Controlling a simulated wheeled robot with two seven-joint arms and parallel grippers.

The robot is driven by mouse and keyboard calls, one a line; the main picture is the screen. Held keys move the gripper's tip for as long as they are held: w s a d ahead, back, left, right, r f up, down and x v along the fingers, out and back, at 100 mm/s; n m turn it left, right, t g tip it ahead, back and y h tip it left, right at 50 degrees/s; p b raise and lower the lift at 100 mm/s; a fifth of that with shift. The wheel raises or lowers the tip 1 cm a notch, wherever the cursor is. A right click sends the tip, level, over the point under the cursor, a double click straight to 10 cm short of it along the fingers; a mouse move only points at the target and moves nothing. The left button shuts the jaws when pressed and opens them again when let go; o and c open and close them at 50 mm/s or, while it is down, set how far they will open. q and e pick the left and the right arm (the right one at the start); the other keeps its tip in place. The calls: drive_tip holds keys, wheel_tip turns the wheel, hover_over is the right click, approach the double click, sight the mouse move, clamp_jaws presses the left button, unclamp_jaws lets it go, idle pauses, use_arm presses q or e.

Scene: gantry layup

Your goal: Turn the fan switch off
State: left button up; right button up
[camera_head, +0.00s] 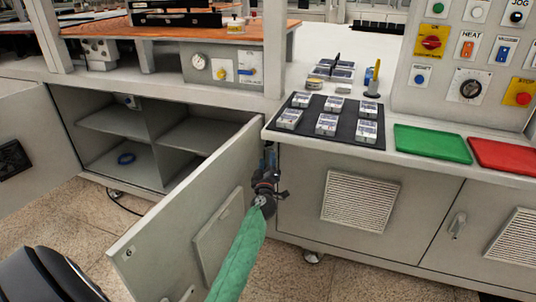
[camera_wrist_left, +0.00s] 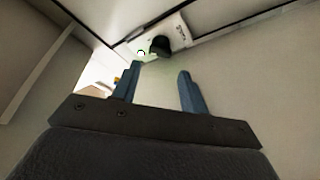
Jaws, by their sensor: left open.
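No label in the head view clearly reads fan. My right gripper is not in view.
The open grey door (camera_head: 165,235) stands beside my left arm. The open cabinet (camera_head: 185,98) has shelves and a blue ring (camera_head: 126,158). An upright control panel (camera_head: 435,90) with several switches stands on the right. A black mat (camera_head: 345,122), green tray (camera_head: 432,144) and red tray (camera_head: 505,155) lie on the counter.

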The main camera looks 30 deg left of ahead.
sight(268, 145)
use_arm(q)
drive_tip(key=shift+b+x, duration=0.4)
drive_tip(key=shift+x, duration=3.45)
drive_tip(key=c, duration=0.7)
